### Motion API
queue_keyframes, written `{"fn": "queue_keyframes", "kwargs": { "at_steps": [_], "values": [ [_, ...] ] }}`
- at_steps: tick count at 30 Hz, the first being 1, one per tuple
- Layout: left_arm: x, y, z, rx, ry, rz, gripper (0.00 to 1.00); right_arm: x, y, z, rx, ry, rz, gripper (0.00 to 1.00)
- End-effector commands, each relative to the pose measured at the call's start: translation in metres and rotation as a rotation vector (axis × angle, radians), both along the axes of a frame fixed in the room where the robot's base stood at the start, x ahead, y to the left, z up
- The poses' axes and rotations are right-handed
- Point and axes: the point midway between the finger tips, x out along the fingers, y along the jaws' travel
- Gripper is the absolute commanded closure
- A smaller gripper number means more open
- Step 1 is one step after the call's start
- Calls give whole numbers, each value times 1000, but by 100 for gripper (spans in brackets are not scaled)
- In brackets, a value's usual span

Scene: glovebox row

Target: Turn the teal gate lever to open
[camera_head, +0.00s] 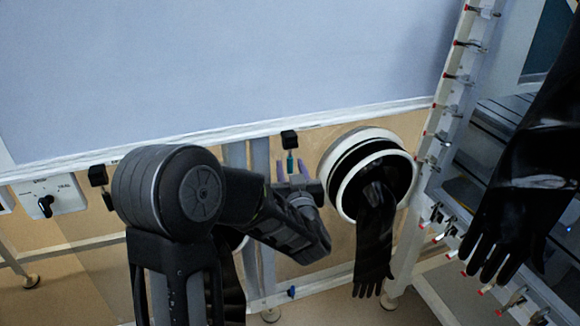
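The teal gate lever (290,163) is a small upright teal piece hanging below a black block (290,139) on the lower edge of the pale panel. My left gripper (294,171) is in front of it, with two purple fingers pointing up. The fingers are apart, one on each side of the lever, with a gap showing. I cannot tell whether either finger touches it. The lower end of the lever is hidden by the gripper. My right gripper is not in view.
A white-ringed glove port (345,190) with a hanging black glove (374,245) is close to the gripper's right. A rail with red-tipped pegs (447,105) and another black glove (510,200) stand farther right. A switch box (68,195) is at left.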

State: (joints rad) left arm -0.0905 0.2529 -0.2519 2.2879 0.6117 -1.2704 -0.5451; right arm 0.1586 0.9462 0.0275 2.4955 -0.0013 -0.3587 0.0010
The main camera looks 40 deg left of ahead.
Motion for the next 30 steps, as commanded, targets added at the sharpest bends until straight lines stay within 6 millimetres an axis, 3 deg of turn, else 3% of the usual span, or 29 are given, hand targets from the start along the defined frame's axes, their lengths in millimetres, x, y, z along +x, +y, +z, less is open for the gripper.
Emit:
{"fn": "queue_keyframes", "kwargs": {
  "at_steps": [12,25,30],
  "values": [
    [9,9,0,1,1,-1,63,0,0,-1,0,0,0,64],
    [8,9,0,1,1,0,98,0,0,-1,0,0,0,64],
    [8,8,0,1,1,0,100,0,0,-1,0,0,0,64]
  ]
}}
